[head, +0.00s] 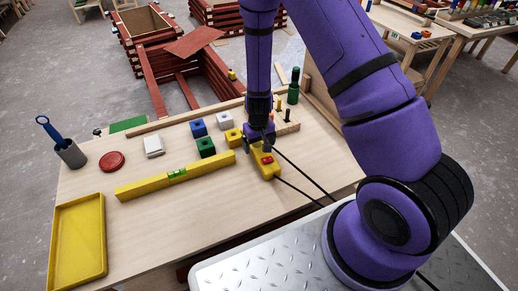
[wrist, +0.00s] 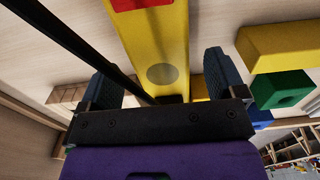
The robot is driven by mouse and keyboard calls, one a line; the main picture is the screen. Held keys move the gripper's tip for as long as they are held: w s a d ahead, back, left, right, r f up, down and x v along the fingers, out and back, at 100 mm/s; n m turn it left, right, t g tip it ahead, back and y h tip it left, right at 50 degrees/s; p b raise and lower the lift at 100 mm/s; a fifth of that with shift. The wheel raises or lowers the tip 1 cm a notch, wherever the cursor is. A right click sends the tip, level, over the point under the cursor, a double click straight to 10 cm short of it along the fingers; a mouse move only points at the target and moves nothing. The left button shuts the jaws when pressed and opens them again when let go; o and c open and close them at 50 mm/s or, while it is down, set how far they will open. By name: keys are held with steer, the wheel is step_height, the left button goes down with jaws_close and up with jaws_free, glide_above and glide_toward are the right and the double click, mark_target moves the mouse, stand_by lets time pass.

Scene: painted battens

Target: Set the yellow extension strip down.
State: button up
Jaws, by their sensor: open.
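The yellow extension strip (head: 264,165), with a red switch and black cables, lies on the wooden table towards its right side. In the wrist view the strip (wrist: 158,45) runs between my two fingers, with gaps showing on both sides. My gripper (head: 258,143) is open, pointing down over the far end of the strip. In the wrist view my gripper's fingers (wrist: 160,75) stand apart on either side of it. The strip's far end is partly hidden by the gripper.
A yellow spirit level (head: 150,186) lies left of the strip. Coloured blocks, including a green one (head: 206,147), and a pegged wooden block (head: 285,122) stand nearby. A yellow tray (head: 76,278) is at the front left. Bare table lies in front of the level.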

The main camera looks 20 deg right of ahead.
step_height(320, 180, up, 10)
step_height(320, 180, up, 13)
steer(key=t+y, duration=0.1)
glide_above(259, 148)
steer(key=s, duration=0.2)
steer(key=s+r+t, duration=0.1)
steer(key=s+r, duration=0.4)
steer(key=r, duration=0.6)
steer(key=s+d+r+t, duration=0.1)
steer(key=s+d+r, duration=0.1)
steer(key=s+r, duration=0.4)
steer(key=s+d+r+t, duration=0.2)
steer(key=s+r, duration=0.5)
steer(key=s, duration=0.4)
steer(key=shift+s+h, duration=0.2)
steer(key=shift+h, duration=0.2)
steer(key=shift+o, duration=0.4)
steer(key=shift+s+d+r, duration=0.1)
steer(key=shift+s+r, duration=0.05)
steer(key=shift+s, duration=0.3)
